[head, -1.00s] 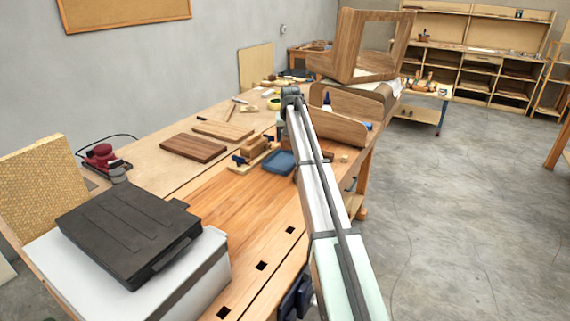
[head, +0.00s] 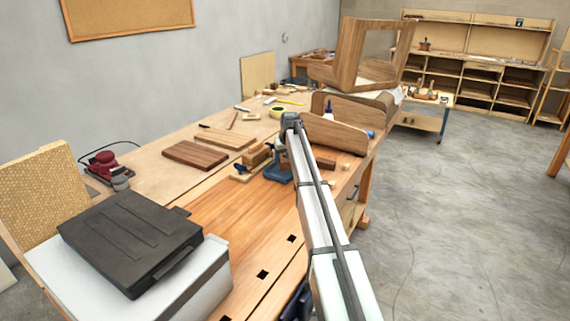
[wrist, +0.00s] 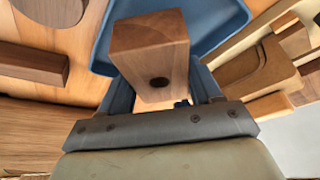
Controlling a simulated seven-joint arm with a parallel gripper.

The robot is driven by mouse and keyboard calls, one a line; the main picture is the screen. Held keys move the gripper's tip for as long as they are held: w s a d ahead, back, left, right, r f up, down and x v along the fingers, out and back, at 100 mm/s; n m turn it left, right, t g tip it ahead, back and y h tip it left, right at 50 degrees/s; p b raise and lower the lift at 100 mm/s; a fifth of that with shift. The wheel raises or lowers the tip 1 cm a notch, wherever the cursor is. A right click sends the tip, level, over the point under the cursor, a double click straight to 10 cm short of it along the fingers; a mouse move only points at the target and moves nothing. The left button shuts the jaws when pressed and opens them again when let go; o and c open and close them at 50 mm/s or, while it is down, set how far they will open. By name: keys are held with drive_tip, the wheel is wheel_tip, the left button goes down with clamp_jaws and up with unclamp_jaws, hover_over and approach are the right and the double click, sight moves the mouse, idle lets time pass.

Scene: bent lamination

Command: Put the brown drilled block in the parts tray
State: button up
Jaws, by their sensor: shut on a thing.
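The brown drilled block (wrist: 150,52) is large in the wrist view, with a dark round hole in its near face. My gripper (wrist: 162,92) is shut on it. The blue parts tray (wrist: 215,24) lies behind and below the block in the wrist view, with part of its floor and rim hidden by it. In the head view the parts tray (head: 276,175) is on the bench, partly covered by my arm. The gripper and the block cannot be made out in the head view. I cannot tell the height of the block over the tray.
A wooden jig with dark knobs (head: 250,163) is just left of the tray. Dark and light boards (head: 195,154) lie further left. A curved wooden lamination (head: 335,136) stands behind my arm. A black case (head: 130,240) sits at front left.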

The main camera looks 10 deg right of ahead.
drive_tip(key=shift+f, duration=1.35)
drive_tip(key=shift+f, duration=0.1)
drive_tip(key=o, duration=0.8)
drive_tip(key=shift+o, duration=0.2)
drive_tip(key=v, duration=1.2)
